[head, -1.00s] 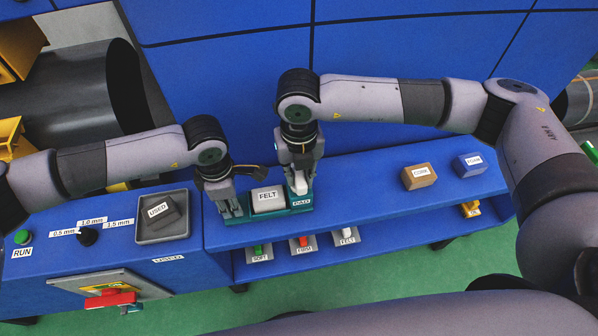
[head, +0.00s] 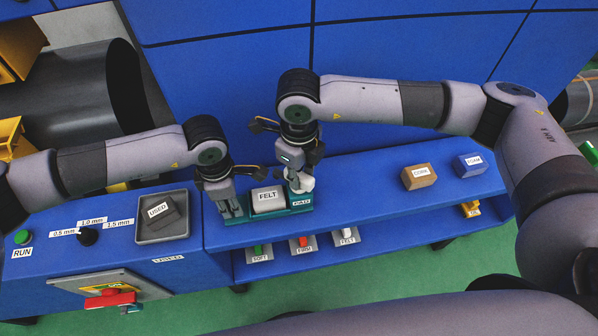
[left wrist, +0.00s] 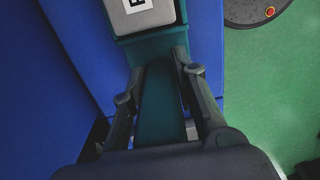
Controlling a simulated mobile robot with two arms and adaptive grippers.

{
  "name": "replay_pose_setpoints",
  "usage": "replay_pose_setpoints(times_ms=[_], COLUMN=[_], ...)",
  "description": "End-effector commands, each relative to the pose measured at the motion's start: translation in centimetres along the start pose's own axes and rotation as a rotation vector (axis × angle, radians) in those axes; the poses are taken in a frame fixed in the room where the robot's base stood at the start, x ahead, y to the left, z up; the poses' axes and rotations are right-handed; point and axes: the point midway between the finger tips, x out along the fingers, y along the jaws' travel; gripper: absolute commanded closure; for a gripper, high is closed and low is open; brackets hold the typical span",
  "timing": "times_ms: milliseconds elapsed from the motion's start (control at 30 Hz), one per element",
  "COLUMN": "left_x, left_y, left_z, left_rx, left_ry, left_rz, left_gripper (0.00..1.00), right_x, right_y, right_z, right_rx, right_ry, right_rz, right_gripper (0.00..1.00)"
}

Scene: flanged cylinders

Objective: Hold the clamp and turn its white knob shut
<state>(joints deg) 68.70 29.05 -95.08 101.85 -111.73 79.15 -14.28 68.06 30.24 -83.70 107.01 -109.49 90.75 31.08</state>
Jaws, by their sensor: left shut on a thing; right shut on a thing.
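The teal clamp (head: 250,212) lies on the blue bench with a grey block labelled FELT (head: 268,200) seated in it. My left gripper (head: 232,212) is shut on the clamp's left end. In the left wrist view its two fingers stand on either side of the teal body (left wrist: 160,105), with the grey block (left wrist: 142,12) beyond. My right gripper (head: 302,185) points down at the clamp's right end and is shut on the white knob (head: 304,183), which its fingers partly cover.
A brown block (head: 419,176) and a blue block (head: 470,165) lie on the bench to the right. Several labelled small items (head: 303,244) sit on the lower shelf.

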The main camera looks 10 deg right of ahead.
Motion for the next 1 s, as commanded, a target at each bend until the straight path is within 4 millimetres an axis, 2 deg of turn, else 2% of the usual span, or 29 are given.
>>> replay_pose_setpoints(times_ms=[600,1000], left_x=[0.00,0.01], left_y=[0.02,0.02], left_z=[-0.06,-0.08], left_rx=[-0.001,-0.001], left_ry=[0.001,0.002], left_rz=[0.000,0.000], left_gripper=[1.00,1.00], right_x=[-0.08,-0.08], right_y=[-0.05,-0.05], right_z=[0.02,0.03], right_rx=[-0.557,-0.761], right_ry=[-0.001,-0.001], right_rz=[-0.001,-0.001], right_gripper=[1.00,1.00])
